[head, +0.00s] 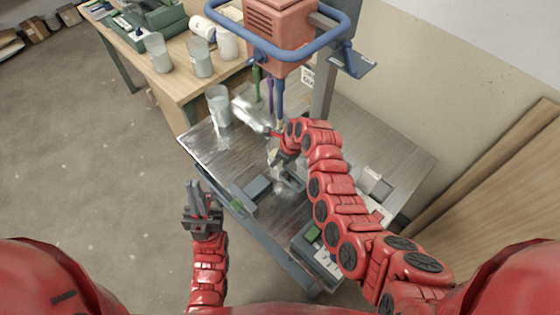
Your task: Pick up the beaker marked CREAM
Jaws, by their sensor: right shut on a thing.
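Several clear beakers with pale contents are in the head view: three on the wooden table, at left (157,55), middle (200,60) and right (227,44), and one (219,106) on the metal bench. No CREAM marking is readable, so I cannot tell which beaker bears it. My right gripper (280,163) is over the middle of the bench, below the mixer, shut on a small pale thing (273,153) mostly hidden by the gripper and arm. My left gripper (200,195) is off the bench's left front edge, with nothing visible in it; its finger gap is unclear.
The orange mixer (278,38) with its blue frame stands over the back of the metal bench (212,150). A grey device (318,262) is at the front edge. A green case (145,22) sits on the wooden table (185,80).

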